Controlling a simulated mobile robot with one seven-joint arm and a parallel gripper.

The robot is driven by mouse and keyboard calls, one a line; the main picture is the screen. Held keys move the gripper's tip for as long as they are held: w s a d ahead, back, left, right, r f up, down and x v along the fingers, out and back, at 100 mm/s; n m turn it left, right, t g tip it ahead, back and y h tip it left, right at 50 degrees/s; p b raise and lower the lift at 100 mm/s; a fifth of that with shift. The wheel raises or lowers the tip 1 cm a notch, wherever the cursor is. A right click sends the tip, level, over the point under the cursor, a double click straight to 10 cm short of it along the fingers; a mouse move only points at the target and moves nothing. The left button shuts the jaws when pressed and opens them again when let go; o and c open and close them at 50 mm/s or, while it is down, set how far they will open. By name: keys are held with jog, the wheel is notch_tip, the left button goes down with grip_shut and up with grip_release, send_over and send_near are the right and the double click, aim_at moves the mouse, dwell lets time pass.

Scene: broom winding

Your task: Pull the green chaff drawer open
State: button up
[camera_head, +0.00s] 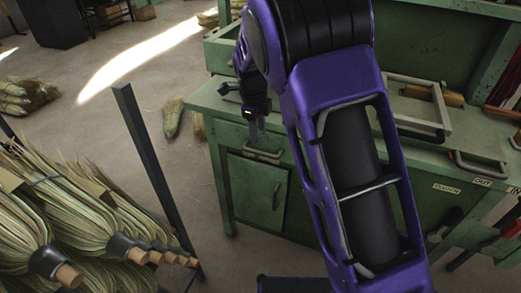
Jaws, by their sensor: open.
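The green drawer (232,138) is at the left end of the green workbench, above a cupboard door, and looks closed. Its pale metal bar handle (264,154) is on the front. My gripper (254,133) points down just above and in front of this handle, with its fingers open. The fingers are small and dark in the picture, and I cannot tell whether one is behind the bar. No label reading "chaff" is legible. My purple arm hides the middle of the bench front.
A wooden frame (438,125) lies on the bench top. Another handle (478,167) is on the right. Straw bundles (172,118) are on the floor; floor between post and bench is mostly clear.

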aim_at(261, 152)
jog(key=f, duration=0.2)
jog(key=w+f, duration=0.1)
jog(key=f, duration=0.2)
jog(key=f+b, duration=0.1)
jog(key=f, duration=0.2)
jog(key=shift+w+d+f, duration=0.2)
jog(key=shift+w+d, duration=0.05)
jog(key=shift+d, duration=0.05)
grip_shut()
dwell(1.0)
